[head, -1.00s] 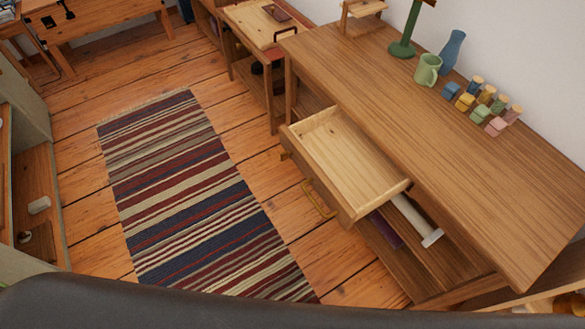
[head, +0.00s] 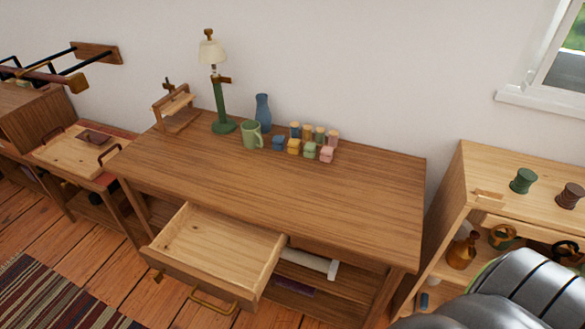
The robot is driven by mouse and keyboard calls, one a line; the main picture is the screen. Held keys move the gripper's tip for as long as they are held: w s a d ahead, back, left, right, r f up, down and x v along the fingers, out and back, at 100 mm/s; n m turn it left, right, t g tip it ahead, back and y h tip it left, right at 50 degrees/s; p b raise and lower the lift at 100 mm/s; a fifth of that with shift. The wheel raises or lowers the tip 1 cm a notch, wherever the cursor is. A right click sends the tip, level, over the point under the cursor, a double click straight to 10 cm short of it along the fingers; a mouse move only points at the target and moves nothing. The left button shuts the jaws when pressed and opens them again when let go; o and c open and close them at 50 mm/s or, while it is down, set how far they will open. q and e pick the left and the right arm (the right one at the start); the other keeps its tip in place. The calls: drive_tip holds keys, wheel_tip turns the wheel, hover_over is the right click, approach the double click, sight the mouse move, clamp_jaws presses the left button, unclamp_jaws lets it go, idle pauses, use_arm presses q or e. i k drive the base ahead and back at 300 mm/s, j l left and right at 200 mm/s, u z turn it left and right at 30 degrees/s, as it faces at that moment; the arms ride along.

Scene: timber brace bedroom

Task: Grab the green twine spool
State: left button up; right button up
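A green twine spool (head: 523,181) stands upright on top of the light wooden shelf unit at the right of the head view. A brown spool (head: 570,195) stands to its right, apart from it. A grey rounded part of my own body fills the lower right corner, below the spools. Neither of my grippers shows in the head view.
The shelf unit (head: 486,202) holds a brown jug (head: 462,252) and other items below. Left of it, a wooden desk (head: 330,200) has an open, empty drawer (head: 215,247) jutting out.

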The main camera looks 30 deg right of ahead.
sight(525, 177)
drive_tip(key=z, duration=2.45)
drive_tip(key=i+l, duration=0.1)
drive_tip(key=l, duration=0.3)
drive_tip(key=i+l, duration=0.1)
drive_tip(key=l, duration=0.35)
drive_tip(key=i+l, duration=0.15)
drive_tip(key=l, duration=0.25)
drive_tip(key=i+l, duration=0.1)
drive_tip(key=l, duration=0.35)
